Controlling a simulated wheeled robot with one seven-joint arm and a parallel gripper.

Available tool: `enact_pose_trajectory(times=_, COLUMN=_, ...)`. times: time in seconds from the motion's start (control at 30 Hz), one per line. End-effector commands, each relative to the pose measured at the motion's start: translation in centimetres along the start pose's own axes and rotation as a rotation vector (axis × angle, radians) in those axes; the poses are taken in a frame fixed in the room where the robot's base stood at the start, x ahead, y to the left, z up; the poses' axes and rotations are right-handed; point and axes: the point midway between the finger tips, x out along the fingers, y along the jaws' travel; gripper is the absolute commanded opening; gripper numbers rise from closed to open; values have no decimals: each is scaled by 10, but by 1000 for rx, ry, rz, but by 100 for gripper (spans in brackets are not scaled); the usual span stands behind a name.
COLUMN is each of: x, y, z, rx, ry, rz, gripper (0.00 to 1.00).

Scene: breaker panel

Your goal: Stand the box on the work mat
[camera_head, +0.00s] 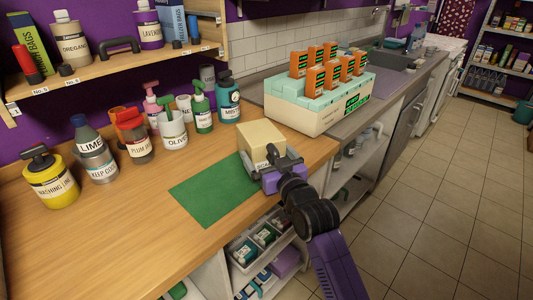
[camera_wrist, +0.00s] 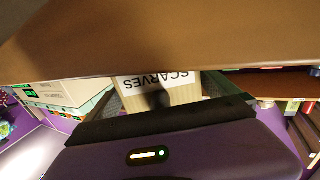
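The box (camera_head: 262,138) is pale tan, with a label reading "SCARVES" on its near face. It stands upright at the right end of the green work mat (camera_head: 210,195), by the counter's front edge. Its base is hidden by my gripper, so I cannot tell how much of it is over the mat, or whether it touches. My gripper (camera_head: 268,163) reaches in from the front, with its fingers at either side of the box's lower part. In the wrist view the box (camera_wrist: 180,95) appears upside down between the fingers, with no clear gap.
Several bottles and jars, such as the olive jar (camera_head: 172,130), stand behind the mat. A white crate with orange boxes (camera_head: 318,103) stands to the right. A wall shelf (camera_head: 120,65) hangs over the back left. The wooden counter (camera_head: 110,225) is clear at front left.

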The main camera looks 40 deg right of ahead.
Motion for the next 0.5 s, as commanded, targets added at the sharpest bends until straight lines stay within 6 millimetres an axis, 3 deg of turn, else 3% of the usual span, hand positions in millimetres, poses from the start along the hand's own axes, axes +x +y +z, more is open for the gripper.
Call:
enact_pose_trajectory(times=0.3, x=0, y=0, z=-5, rx=0, ry=1, rz=0, gripper=100)
enact_pose_trajectory(times=0.5, x=-29, y=0, z=-2, rx=3, ry=0, rz=0, gripper=100)
